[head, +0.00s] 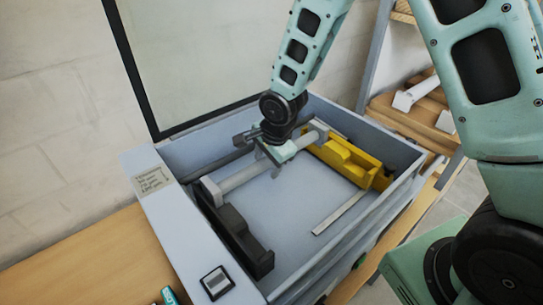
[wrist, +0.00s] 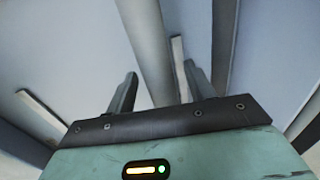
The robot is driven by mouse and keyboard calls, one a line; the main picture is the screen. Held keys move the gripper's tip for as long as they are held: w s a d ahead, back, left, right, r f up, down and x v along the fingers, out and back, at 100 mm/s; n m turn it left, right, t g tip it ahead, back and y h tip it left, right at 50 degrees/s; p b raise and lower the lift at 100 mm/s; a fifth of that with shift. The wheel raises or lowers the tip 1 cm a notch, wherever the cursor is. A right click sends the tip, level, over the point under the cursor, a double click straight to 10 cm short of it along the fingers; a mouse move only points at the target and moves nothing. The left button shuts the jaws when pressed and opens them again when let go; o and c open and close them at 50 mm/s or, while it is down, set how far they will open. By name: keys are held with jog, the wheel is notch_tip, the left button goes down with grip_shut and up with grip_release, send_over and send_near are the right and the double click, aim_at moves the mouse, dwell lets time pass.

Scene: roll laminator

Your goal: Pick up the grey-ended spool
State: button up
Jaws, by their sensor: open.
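The grey-ended spool (head: 238,178) is a long pale tube lying across the inside of the open laminator (head: 190,245). Its near-left end is at a black bracket and its far end is by a yellow bracket. My gripper (head: 275,160) is over the middle of the tube, pointing down, and hides part of it. In the wrist view the tube (wrist: 148,45) runs between the two spread fingers of my gripper (wrist: 160,88). The fingers are apart, with a gap on each side of the tube. Whether the fingertips reach below the tube cannot be told.
The black bracket (head: 237,235) and the yellow bracket (head: 345,160) flank the laminator's grey floor. A dark roller (head: 215,163) lies behind the spool. The lid (head: 200,50) stands raised at the back. Shelves (head: 420,105) with other pale spools stand at the right.

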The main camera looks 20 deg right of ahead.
jog(key=shift+f, duration=0.1)
jog(key=c, duration=1.1)
jog(key=shift+c, duration=0.2)
